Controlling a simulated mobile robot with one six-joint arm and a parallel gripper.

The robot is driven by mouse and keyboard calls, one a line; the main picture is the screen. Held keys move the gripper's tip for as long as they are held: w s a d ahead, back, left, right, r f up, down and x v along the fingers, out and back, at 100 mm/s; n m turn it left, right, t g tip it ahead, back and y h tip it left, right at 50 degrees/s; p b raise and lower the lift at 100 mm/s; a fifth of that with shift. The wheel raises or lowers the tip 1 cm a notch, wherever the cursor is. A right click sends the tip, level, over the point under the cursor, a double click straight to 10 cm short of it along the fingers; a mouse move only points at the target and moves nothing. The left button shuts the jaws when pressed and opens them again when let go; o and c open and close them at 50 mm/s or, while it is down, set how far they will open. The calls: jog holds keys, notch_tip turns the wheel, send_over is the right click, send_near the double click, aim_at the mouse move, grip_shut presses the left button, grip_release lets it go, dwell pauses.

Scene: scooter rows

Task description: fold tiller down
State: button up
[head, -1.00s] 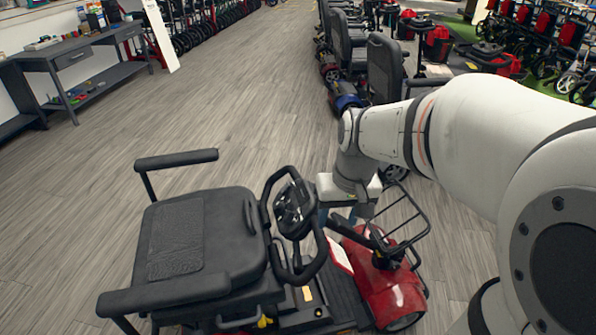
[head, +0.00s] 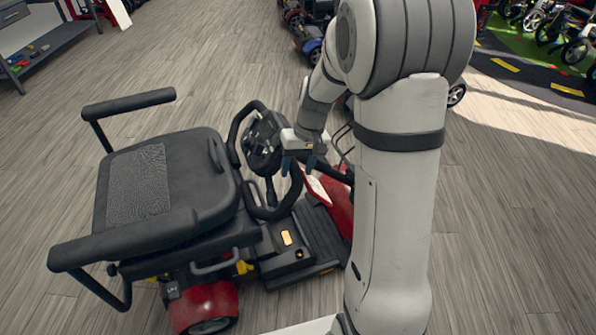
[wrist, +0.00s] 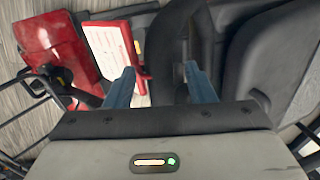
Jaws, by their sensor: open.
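The red and black scooter stands on the floor. Its tiller (head: 266,150), a dark control head with looped black handles, stands raised in front of the seat (head: 165,185). My gripper (head: 298,166) points down at the tiller's right side, close to the right part of the handle loop. In the wrist view my gripper (wrist: 158,78) has its two blue fingers apart. A dark curved bar, probably the handle, passes near the right finger. I cannot tell whether it touches. The seat shows at the right (wrist: 280,60). My arm hides much of the scooter's front.
The scooter's red front body (head: 340,205) and a black basket (wrist: 40,85) lie close beside the gripper. A workbench (head: 45,45) stands at the far left. Other scooters (head: 308,35) are parked behind. The wooden floor around this scooter is clear.

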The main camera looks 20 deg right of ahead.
jog(key=shift+a+f, duration=0.1)
jog(key=shift+f, duration=0.45)
grip_shut()
